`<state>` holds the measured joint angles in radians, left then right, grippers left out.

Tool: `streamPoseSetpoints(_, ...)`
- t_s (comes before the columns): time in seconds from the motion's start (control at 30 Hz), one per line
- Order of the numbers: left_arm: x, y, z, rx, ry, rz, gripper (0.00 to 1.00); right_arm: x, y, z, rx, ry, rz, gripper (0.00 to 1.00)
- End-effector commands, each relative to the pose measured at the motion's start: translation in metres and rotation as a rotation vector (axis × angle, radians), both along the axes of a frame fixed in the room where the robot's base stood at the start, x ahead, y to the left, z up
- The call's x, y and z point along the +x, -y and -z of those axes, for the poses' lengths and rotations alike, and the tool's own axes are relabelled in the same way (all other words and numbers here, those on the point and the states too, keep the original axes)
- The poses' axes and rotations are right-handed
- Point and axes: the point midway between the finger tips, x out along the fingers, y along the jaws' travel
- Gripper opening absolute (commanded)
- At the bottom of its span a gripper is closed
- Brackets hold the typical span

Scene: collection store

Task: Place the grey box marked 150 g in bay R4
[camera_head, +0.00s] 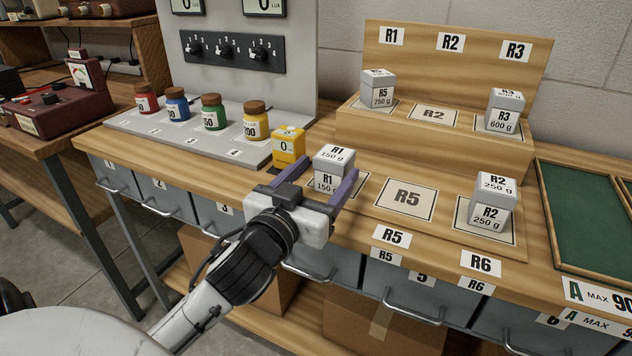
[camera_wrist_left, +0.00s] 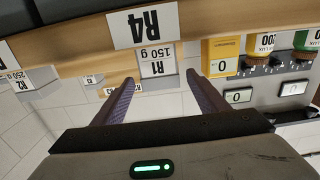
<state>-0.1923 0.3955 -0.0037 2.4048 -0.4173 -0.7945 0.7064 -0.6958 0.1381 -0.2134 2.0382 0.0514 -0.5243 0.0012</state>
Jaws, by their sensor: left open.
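The grey box marked R1 150 g (camera_head: 334,158) stands upright at the front left place of the lower wooden step, left of the bare R5 card (camera_head: 406,199). In the left wrist view, which is upside down, the box (camera_wrist_left: 158,62) stands behind the R4 label (camera_wrist_left: 143,25) on the step's front edge. The card under it is mostly hidden. My left gripper (camera_head: 320,178) is open, with its purple fingers pointing at the box, one to each side of it in the picture. I cannot tell whether they touch it. My right gripper is not in view.
Grey boxes R5 750 g (camera_head: 377,89) and R3 600 g (camera_head: 504,111) stand on the upper step, with bare card R2 (camera_head: 434,114) between. Box R2 250 g (camera_head: 491,205) stands above the R6 label. A yellow block (camera_head: 288,146) is close left of my gripper.

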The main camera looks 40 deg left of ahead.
Motion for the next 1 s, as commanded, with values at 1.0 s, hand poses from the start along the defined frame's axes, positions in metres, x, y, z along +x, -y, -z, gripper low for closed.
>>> streamPoseSetpoints(1.0, -0.032, 0.008, 0.000, 0.001, 0.001, 0.000, 0.67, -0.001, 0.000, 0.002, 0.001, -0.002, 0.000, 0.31)
